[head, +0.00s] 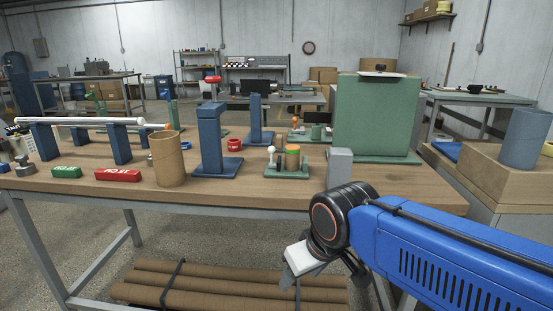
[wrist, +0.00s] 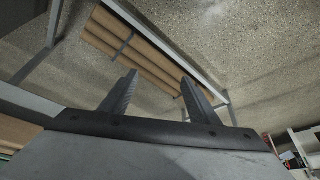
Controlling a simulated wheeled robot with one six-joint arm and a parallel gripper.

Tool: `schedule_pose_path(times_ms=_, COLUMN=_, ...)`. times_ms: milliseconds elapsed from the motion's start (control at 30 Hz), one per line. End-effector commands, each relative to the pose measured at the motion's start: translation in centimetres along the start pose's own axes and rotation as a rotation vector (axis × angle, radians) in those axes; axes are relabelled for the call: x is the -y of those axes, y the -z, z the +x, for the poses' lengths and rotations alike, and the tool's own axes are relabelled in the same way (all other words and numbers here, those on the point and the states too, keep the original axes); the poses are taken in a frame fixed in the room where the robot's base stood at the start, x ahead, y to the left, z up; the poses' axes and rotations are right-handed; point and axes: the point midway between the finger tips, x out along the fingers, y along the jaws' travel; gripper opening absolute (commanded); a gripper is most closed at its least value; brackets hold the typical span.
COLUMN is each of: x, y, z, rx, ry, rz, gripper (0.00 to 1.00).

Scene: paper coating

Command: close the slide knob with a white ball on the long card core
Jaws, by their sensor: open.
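A small fixture with a green base (head: 290,172) stands on the near table, right of centre. On it, a white ball knob (head: 271,150) tops a short post, left of a brown card core (head: 292,158) with a green band. I cannot tell how far the slide is open. My gripper (head: 318,276) hangs in front of the table's front edge, below its top and apart from the fixture. Its two fingers are spread and empty in the wrist view (wrist: 158,80), with the floor beyond them. The fixture does not show in the wrist view.
A similar fixture with an orange ball (head: 295,122) stands behind. A grey block (head: 340,168) and green panel (head: 375,115) stand right of the white-ball fixture; a blue post (head: 210,140) stands left. Long brown tubes (head: 230,286) lie beneath the table.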

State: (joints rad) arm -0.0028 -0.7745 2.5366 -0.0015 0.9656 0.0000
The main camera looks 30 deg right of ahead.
Motion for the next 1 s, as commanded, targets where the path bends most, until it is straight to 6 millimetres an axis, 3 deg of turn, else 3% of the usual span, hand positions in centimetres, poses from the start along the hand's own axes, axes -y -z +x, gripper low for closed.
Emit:
schedule_pose_path(times_ms=67, x=0.0, y=0.0, z=0.0, rx=0.0, ry=0.0, rz=0.0, gripper=0.55)
schedule_pose_path(times_ms=167, x=0.0, y=0.2, z=-0.1, rx=0.001, ry=0.001, rz=-0.003, gripper=0.31)
schedule_pose_path(times_ms=300, x=0.0, y=2.6, z=-1.4, rx=0.012, ry=0.007, rz=-0.028, gripper=0.0)
schedule_pose_path(times_ms=367, x=-0.1, y=4.4, z=-2.4, rx=0.02, ry=0.013, rz=-0.05, gripper=0.0)
schedule_pose_path(times_ms=700, x=-1.1, y=17.2, z=-8.0, rx=0.067, ry=0.075, rz=-0.224, gripper=0.0)
schedule_pose_path(times_ms=1000, x=-3.1, y=28.2, z=-11.1, rx=0.085, ry=0.149, rz=-0.394, gripper=0.0)
